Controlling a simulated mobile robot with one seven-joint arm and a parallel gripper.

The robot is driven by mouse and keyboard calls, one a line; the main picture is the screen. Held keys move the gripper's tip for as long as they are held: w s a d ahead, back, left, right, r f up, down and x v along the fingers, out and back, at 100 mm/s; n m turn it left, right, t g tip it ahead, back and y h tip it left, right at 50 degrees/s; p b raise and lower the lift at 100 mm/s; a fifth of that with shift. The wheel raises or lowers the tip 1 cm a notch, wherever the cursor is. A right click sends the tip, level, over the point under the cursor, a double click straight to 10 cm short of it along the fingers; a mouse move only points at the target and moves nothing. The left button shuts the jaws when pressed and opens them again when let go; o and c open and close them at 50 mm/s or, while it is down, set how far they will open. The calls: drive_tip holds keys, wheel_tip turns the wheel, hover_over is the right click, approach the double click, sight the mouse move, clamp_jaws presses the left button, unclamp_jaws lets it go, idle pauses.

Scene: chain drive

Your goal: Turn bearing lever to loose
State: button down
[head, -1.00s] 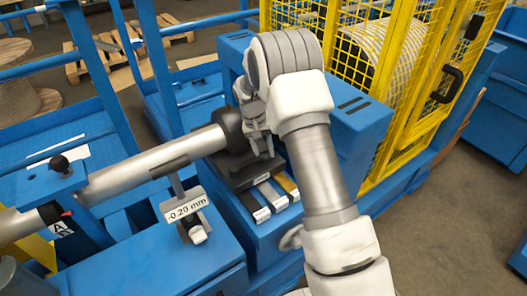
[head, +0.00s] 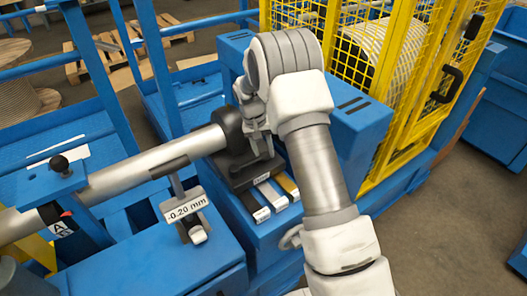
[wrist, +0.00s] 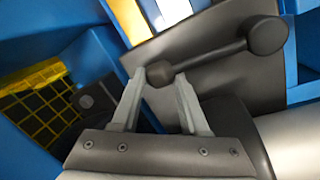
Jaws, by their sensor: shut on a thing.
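The bearing lever (wrist: 212,58) is a dark grey bar with a larger round end at the upper right and a small knob at its lower left, over a dark plate. In the wrist view, my gripper (wrist: 163,76) has its two light grey fingers either side of the small knob, shut on it. In the head view, my gripper (head: 263,146) is over the dark bearing block (head: 240,172) at the shaft's end; the lever is hard to make out there behind it. No marking for loose is readable.
A silver shaft (head: 155,173) runs left from the bearing. A gauge reading -0.20 mm (head: 185,208) stands in front. White and yellow labelled strips (head: 272,195) lie beside the block. A blue housing (head: 355,125) and yellow mesh guard (head: 400,80) stand to the right.

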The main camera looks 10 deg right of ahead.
drive_tip(key=shift+s+a+f, duration=0.1)
drive_tip(key=shift+s+a, duration=0.1)
drive_tip(key=shift+a, duration=0.1)
drive_tip(key=shift+s+d+m, duration=0.2)
drive_tip(key=shift+s+m, duration=0.7)
drive_tip(key=shift+m, duration=0.1)
drive_tip(key=s+m+g+p, duration=0.1)
drive_tip(key=s+m, duration=0.4)
drive_tip(key=shift+y, duration=0.4)
drive_tip(key=s+m, duration=0.1)
drive_tip(key=s+a+m+p, duration=0.1)
drive_tip(key=m, duration=0.1)
drive_tip(key=s+m, duration=0.1)
drive_tip(key=shift+s+a+m+g+y, duration=0.3)
drive_tip(key=shift+s+a+m+y, duration=0.1)
drive_tip(key=shift+s+a+m+y+p, duration=0.2)
drive_tip(key=shift+s+a+m+p, duration=0.5)
drive_tip(key=shift+m, duration=0.35)
drive_tip(key=shift+s+a+m+y+p, duration=0.2)
drive_tip(key=shift+s+a+m+p, duration=0.25)
drive_tip(key=shift+a+m, duration=0.45)
drive_tip(key=shift+s+a+m+y+p, duration=0.2)
drive_tip(key=shift+s+a+m+p, duration=0.35)
drive_tip(key=shift+m, duration=0.6)
drive_tip(key=shift+a, duration=0.15)
drive_tip(key=shift+c, duration=2.2)
unclamp_jaws()
drive_tip(key=shift+w, duration=0.1)
